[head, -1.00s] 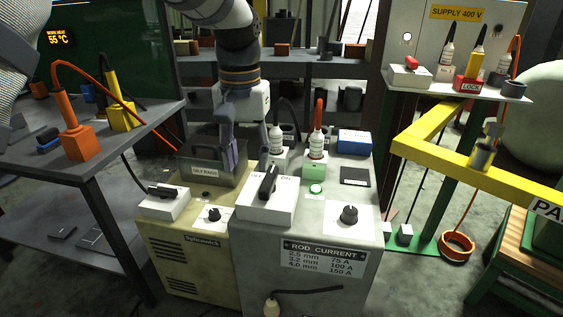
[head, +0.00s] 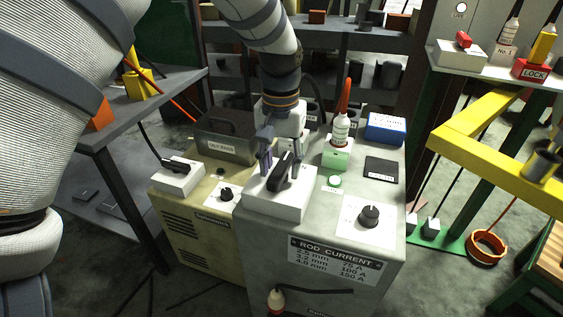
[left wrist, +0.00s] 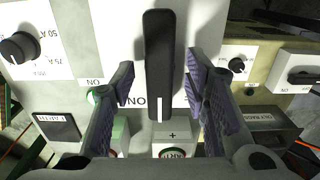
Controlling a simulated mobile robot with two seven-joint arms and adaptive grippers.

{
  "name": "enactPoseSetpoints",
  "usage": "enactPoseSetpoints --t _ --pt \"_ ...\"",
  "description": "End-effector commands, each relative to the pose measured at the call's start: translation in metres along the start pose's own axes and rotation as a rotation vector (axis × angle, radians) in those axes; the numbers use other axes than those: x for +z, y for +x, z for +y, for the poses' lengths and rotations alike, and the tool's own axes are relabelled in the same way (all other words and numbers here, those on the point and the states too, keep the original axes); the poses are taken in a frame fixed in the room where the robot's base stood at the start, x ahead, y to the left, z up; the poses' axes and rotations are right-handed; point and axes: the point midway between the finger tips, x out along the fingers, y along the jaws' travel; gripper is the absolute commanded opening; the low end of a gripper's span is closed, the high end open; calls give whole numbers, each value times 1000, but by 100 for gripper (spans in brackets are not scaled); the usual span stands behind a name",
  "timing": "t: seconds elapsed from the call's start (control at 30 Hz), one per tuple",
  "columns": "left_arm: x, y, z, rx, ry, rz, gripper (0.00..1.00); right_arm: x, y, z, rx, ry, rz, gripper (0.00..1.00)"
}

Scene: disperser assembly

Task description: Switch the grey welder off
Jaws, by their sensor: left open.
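The grey welder (head: 322,240) stands in the middle with a rod current label on its front. On its top left is a white switch box (head: 262,204) with a black lever (head: 281,172). The lever also shows in the left wrist view (left wrist: 158,65), its white mark beside the word ON. A round green light (head: 334,181) sits on the top. My left gripper (head: 280,168) is open, with its fingers on either side of the lever. In the left wrist view the fingers (left wrist: 160,90) stand apart from the lever. My right gripper is not in view.
A yellowish welder (head: 190,235) with its own switch (head: 176,172) and knob stands close on the left. A black knob (head: 369,215), green block (head: 336,155) and blue box (head: 385,128) are on the grey welder. A yellow rail (head: 470,140) is at right.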

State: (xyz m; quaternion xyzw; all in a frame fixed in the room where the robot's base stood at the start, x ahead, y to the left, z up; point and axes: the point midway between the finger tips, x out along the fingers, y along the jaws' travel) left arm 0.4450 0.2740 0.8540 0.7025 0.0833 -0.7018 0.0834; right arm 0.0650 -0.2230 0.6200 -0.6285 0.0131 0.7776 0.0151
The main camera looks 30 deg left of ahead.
Motion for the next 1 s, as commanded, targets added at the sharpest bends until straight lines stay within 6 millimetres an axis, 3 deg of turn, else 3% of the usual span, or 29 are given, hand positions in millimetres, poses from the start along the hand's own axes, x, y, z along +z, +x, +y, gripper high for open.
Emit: enactPoseSetpoints --t 0.2,0.4,0.77,1.0 --pt "0 0 0 0 0 1 42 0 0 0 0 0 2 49" --pt "0 0 0 0 0 1 0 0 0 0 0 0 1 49" --pt "0 -1 0 0 -38 2 0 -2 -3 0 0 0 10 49" --pt "0 -3 0 0 -187 4 0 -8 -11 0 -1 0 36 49"
